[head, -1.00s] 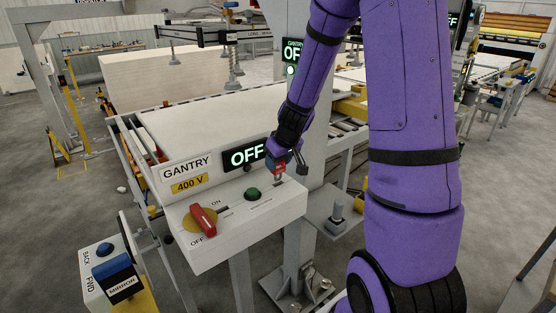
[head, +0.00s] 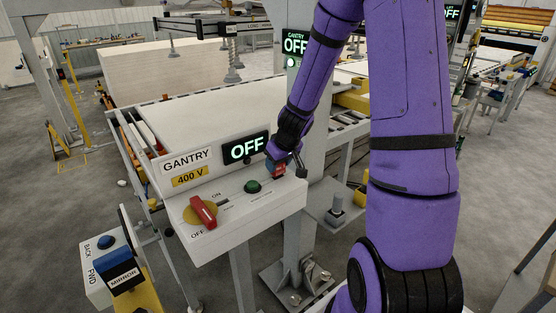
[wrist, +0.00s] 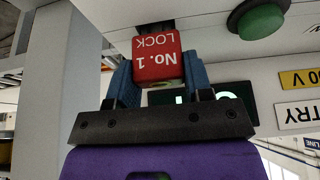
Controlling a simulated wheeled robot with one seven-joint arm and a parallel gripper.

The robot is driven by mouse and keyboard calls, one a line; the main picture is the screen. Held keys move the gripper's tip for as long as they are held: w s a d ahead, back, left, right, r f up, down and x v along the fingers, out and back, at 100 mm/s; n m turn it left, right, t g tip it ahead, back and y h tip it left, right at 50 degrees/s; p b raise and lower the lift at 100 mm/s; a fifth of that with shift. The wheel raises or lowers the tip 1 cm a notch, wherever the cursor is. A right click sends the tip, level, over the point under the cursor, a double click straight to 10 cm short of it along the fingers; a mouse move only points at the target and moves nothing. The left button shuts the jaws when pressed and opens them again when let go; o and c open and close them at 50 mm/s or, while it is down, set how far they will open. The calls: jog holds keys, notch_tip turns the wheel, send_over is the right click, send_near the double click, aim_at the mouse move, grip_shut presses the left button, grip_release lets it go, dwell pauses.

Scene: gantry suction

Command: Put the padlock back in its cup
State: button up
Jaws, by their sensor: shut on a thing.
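The red padlock (head: 279,172), marked "No. 1 LOCK", is between the blue fingers of my gripper (head: 278,163), low over the right end of the white gantry panel. In the wrist view the padlock (wrist: 157,58) sits upside down between both fingers of my gripper (wrist: 158,80), which is shut on it. A dark part shows just beyond the padlock at the panel face; I cannot tell whether it is the shackle or a cup. The cup cannot be made out, and whether the padlock touches the panel is unclear.
The panel (head: 270,207) carries a green button (head: 252,187) left of the padlock and a red switch handle (head: 203,212) pointing toward OFF. The gantry display (head: 246,149) reads OFF. A grey post (head: 311,200) stands close behind my gripper. A mirror control box (head: 98,290) is lower left.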

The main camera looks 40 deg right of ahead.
jog(key=shift+f, duration=0.5)
jog(key=o, duration=1)
jog(key=shift+o, duration=0.2)
jog(key=v, duration=1.1)
